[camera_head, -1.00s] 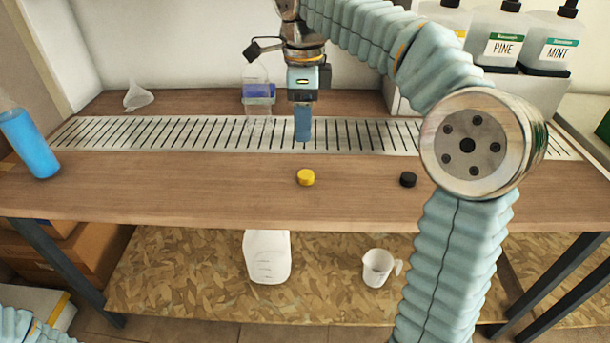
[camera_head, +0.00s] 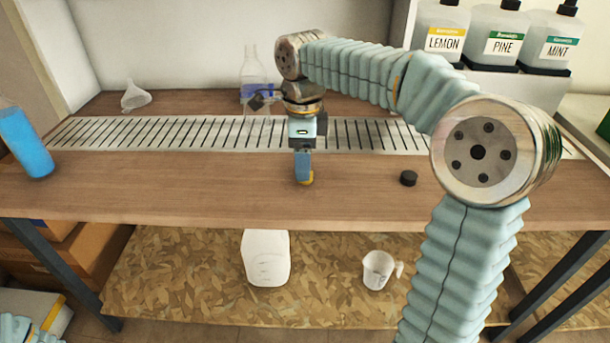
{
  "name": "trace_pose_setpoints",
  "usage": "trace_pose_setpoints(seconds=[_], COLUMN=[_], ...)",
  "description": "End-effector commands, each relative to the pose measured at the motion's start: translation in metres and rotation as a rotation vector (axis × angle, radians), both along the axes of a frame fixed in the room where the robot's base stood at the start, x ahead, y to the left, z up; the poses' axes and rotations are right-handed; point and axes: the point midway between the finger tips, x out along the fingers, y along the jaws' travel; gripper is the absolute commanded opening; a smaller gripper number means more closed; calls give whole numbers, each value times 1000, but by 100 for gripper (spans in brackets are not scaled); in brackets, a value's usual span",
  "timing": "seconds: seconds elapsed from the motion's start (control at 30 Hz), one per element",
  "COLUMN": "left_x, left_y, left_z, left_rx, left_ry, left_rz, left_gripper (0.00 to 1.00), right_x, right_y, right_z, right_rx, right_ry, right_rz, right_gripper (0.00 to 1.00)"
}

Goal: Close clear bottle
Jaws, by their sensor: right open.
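The clear bottle (camera_head: 253,64) stands at the back of the bench near the metal grate, with a blue-violet band low on it. My right arm and gripper cover part of it, and its neck shows no cap. A yellow cap (camera_head: 309,179) lies on the wood in front of the grate. My right gripper (camera_head: 303,180) points down, open, with its fingertips at the yellow cap and partly hiding it. I cannot tell whether it touches the cap. A black cap (camera_head: 409,178) lies farther right. My left gripper is out of view.
A bottle of blue liquid (camera_head: 25,143) stands at the left and a funnel (camera_head: 135,96) at the back left. LEMON, PINE and MINT drums (camera_head: 502,40) stand on a raised shelf. A white jug (camera_head: 265,258) and a measuring cup (camera_head: 378,269) are on the lower shelf.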

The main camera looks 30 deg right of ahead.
Motion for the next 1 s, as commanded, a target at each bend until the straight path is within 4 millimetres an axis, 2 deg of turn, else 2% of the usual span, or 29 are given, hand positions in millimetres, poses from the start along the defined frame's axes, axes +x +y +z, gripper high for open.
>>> trace_pose_setpoints(seconds=[0.1,0.2,0.57,0.93,1.0], left_x=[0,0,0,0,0], left_y=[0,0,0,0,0], left_z=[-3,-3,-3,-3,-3], left_rx=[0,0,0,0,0], left_ry=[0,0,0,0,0], left_rz=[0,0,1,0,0], left_gripper=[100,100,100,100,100], right_x=[-1,0,0,0,0], right_y=[0,0,0,0,0], right_z=[-18,-25,-26,-26,-26], right_rx=[-1,0,0,0,0], right_ry=[3,1,0,0,0], right_rz=[0,0,0,0,0], right_gripper=[66,66,66,9,7])
